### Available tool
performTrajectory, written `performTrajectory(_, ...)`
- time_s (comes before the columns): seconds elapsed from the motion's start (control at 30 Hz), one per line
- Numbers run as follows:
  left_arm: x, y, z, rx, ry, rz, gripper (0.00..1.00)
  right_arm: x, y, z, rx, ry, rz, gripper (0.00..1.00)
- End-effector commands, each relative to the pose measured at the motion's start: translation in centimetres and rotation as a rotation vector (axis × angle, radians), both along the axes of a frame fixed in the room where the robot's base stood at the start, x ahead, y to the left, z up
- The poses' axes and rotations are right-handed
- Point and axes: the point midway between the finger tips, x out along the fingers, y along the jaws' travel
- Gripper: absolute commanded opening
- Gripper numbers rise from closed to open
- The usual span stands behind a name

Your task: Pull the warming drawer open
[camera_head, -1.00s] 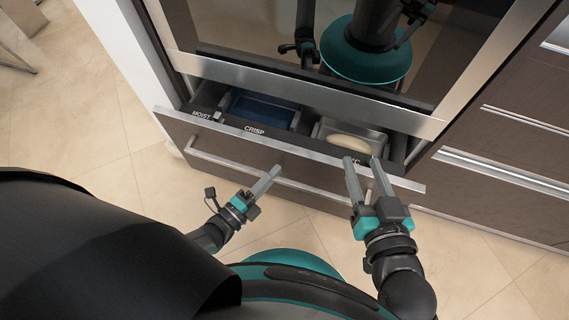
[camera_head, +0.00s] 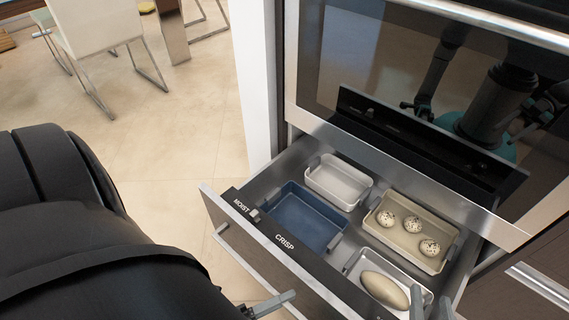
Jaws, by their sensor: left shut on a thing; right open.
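The warming drawer (camera_head: 285,265) stands well out below the oven, with its inside in plain view. Its front top edge carries the words MOIST and CRISP with a small slider knob (camera_head: 255,215) between them. The bar handle (camera_head: 243,254) runs along the drawer front toward the bottom edge of the picture. My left gripper (camera_head: 274,304) is shut on the handle at the bottom edge, its body partly cut off. My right gripper (camera_head: 430,306) is open at the drawer's front right, its two fingers apart and the rest out of frame; whether it touches the drawer is unclear.
In the drawer are a blue tray (camera_head: 278,231), an empty grey tray (camera_head: 322,190), a beige tray (camera_head: 378,228) with three speckled eggs (camera_head: 412,225), and a light tray (camera_head: 350,269) with an oval loaf-like item (camera_head: 384,290). A chair (camera_head: 98,30) stands far left on open floor.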

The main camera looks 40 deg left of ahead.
Motion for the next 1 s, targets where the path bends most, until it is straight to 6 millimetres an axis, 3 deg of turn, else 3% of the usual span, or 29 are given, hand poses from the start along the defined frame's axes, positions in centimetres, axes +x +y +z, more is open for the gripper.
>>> performTrajectory(0.5,0.06,0.07,0.03,0.001,-0.002,0.001,0.0,-0.08,0.13,-0.2,0.002,0.0,0.003,0.5)
performTrajectory(0.53,0.06,0.07,0.03,0.001,-0.002,0.002,0.26,-0.08,0.14,-0.19,0.002,0.0,0.003,0.5)
performTrajectory(0.7,0.06,0.06,0.02,0.0,-0.001,0.001,0.45,-0.07,0.15,-0.18,0.002,0.0,0.003,0.5)
performTrajectory(0.8,0.05,0.06,0.02,0.0,-0.001,0.001,0.53,-0.05,0.17,-0.16,0.002,-0.001,0.004,0.5)
performTrajectory(1.0,0.04,0.04,0.02,0.0,-0.001,0.001,0.53,-0.01,0.17,-0.11,0.002,-0.002,0.004,0.5)
